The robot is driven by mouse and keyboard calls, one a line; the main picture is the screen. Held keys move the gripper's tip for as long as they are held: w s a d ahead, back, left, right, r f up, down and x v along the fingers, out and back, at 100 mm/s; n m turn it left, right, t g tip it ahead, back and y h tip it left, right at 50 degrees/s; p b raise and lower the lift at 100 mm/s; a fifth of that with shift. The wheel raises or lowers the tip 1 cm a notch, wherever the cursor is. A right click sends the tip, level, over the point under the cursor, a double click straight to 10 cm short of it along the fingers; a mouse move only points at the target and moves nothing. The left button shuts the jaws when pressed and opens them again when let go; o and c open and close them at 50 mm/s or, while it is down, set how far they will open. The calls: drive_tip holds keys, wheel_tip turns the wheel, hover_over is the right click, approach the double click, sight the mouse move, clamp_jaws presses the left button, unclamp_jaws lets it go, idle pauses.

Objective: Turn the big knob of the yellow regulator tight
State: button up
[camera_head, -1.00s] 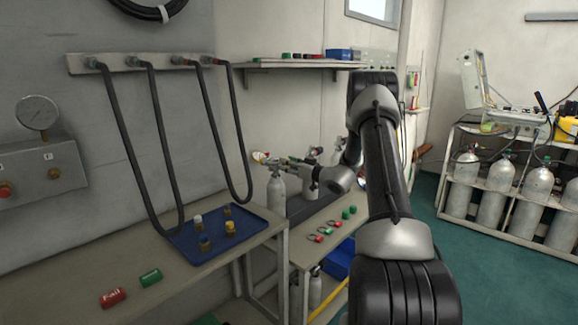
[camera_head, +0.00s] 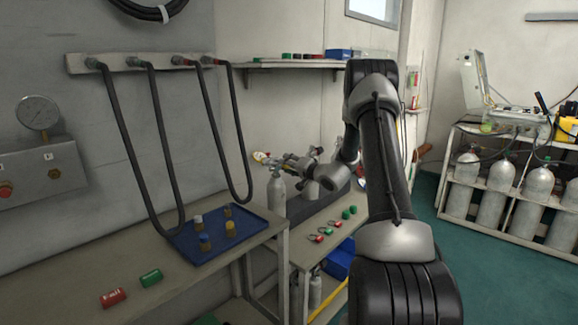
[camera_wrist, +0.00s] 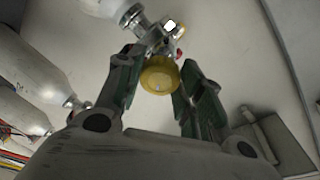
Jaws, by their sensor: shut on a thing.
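The yellow regulator's big round knob (camera_wrist: 160,78) lies between the two green-padded fingers of my gripper (camera_wrist: 159,62) in the wrist view. My gripper is shut on it, with one finger on each side. The regulator's metal body (camera_wrist: 160,40) is beyond the knob, at the neck of a pale cylinder (camera_wrist: 108,6). In the head view my gripper (camera_head: 284,164) reaches left to the top of a grey cylinder (camera_head: 276,190). The fingers hide most of the regulator there.
More cylinders (camera_wrist: 35,70) stand at the left in the wrist view. A grey block (camera_wrist: 268,135) is at the right. In the head view a blue tray (camera_head: 205,252) with small fittings is on the left bench, and a shelf (camera_head: 300,65) is on the wall above.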

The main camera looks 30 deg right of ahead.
drive_tip(key=m+g, duration=0.1)
drive_tip(key=m, duration=0.5)
drive_tip(key=m+g, duration=0.1)
drive_tip(key=m, duration=0.6)
drive_tip(key=m+g, duration=0.1)
drive_tip(key=m, duration=0.5)
drive_tip(key=shift+r+m+y, duration=0.2)
drive_tip(key=shift+m+y, duration=0.1)
drive_tip(key=shift+m, duration=0.1)
drive_tip(key=m+y, duration=0.1)
drive_tip(key=m, duration=0.3)
drive_tip(key=shift+w+d+g, duration=0.1)
drive_tip(key=shift+d+g, duration=0.05)
drive_tip(key=shift+g, duration=0.25)
drive_tip(key=m+y, duration=0.1)
drive_tip(key=m, duration=0.2)
drive_tip(key=shift+m, duration=0.4)
drive_tip(key=m+y, duration=0.1)
drive_tip(key=m, duration=0.3)
drive_tip(key=shift+r, duration=0.1)
